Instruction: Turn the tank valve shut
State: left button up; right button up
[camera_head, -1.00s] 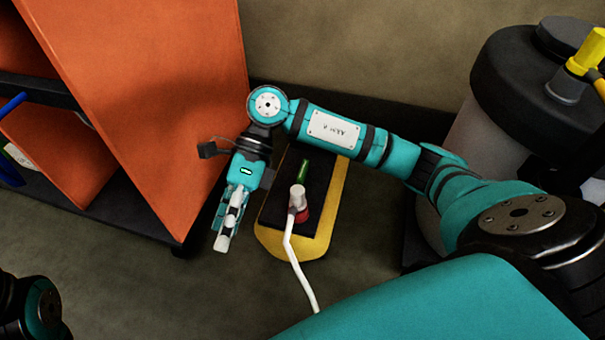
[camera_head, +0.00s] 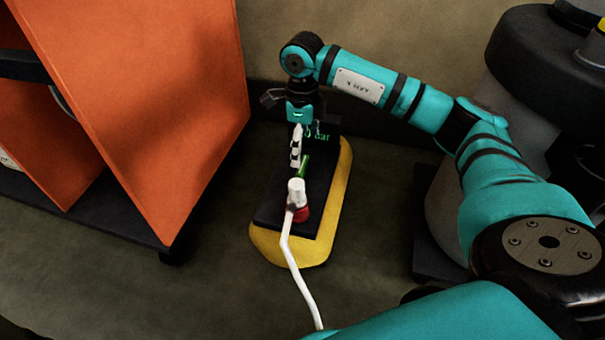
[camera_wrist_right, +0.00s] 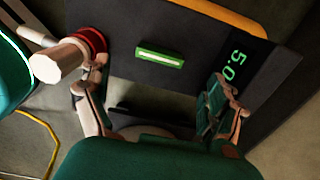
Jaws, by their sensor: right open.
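The grey tank (camera_head: 455,195) with a black top (camera_head: 540,85) stands at the right in the head view, partly behind my right arm. A yellow part (camera_head: 600,24), possibly its valve, is cut off at the upper right corner. My right gripper (camera_head: 296,160) is over a black-topped yellow unit (camera_head: 335,205), away from the tank. It is open, and nothing shows held between its fingers in the right wrist view (camera_wrist_right: 155,92). The fingers are near a small green bar (camera_head: 303,167), also in the wrist view (camera_wrist_right: 160,57). My left gripper is out of view.
The unit's display (camera_wrist_right: 238,72) shows green digits. A pale fitting with a red base (camera_head: 301,213) stands on the unit, with a white hose (camera_head: 292,265) running to the front. An orange cabinet (camera_head: 165,100) is at the left. Bare floor lies between cabinet and unit.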

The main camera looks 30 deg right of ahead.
aim_at(302, 165)
notch_tip(302, 165, down, 8)
jog(key=b, duration=0.3)
jog(key=shift+r+b, duration=0.15)
jog(key=shift+b, duration=0.2)
jog(key=shift+c, duration=0.4)
